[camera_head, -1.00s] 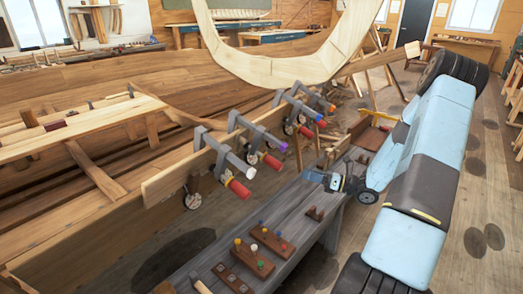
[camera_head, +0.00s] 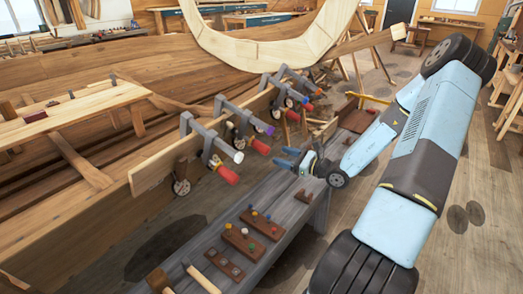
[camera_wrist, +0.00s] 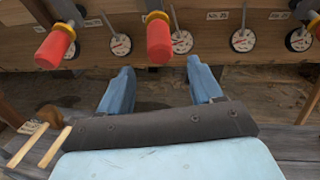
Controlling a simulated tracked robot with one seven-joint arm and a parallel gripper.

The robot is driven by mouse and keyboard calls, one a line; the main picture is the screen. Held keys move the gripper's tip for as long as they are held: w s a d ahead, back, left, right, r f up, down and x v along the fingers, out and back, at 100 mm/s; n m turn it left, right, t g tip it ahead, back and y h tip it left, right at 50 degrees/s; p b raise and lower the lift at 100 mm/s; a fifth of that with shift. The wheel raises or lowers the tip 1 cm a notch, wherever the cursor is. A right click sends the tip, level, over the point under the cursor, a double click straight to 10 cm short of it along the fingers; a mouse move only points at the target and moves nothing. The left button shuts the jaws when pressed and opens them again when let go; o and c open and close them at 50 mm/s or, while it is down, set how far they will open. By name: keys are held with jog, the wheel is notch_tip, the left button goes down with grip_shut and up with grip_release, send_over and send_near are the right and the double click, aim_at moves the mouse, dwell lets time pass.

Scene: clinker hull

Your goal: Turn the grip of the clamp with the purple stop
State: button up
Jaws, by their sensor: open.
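The clamp with the purple stop (camera_head: 270,130) is on the upright plank in the head view, between the white-stopped clamp and the clamps farther back. Its red grip (camera_head: 260,147) points out over the bench. My gripper (camera_head: 285,158) is open and empty, just right of that grip, apart from it. In the wrist view my blue fingers (camera_wrist: 159,70) are spread, with a red grip (camera_wrist: 159,42) ahead, lined up with the gap between them. The coloured stops are not visible in that view, so it alone does not show which clamp this is.
The white-stopped clamp (camera_head: 238,157) stands nearer, and an orange-stopped clamp (camera_head: 318,92) farther back. In the wrist view, other red grips flank the middle one, left (camera_wrist: 55,46) and right (camera_wrist: 315,28). The grey bench (camera_head: 290,195) below carries pegged wooden blocks (camera_head: 243,242).

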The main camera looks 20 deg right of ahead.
aim_at(261, 149)
jog(key=x, duration=1)
jog(key=shift+d, duration=0.1)
jog(key=c, duration=1)
jog(key=shift+o, duration=0.2)
jog(key=shift+m, duration=0.3)
jog(key=shift+s+m+g+y, duration=0.15)
jog(key=shift+m+g+y, duration=1)
jog(key=shift+m, duration=0.25)
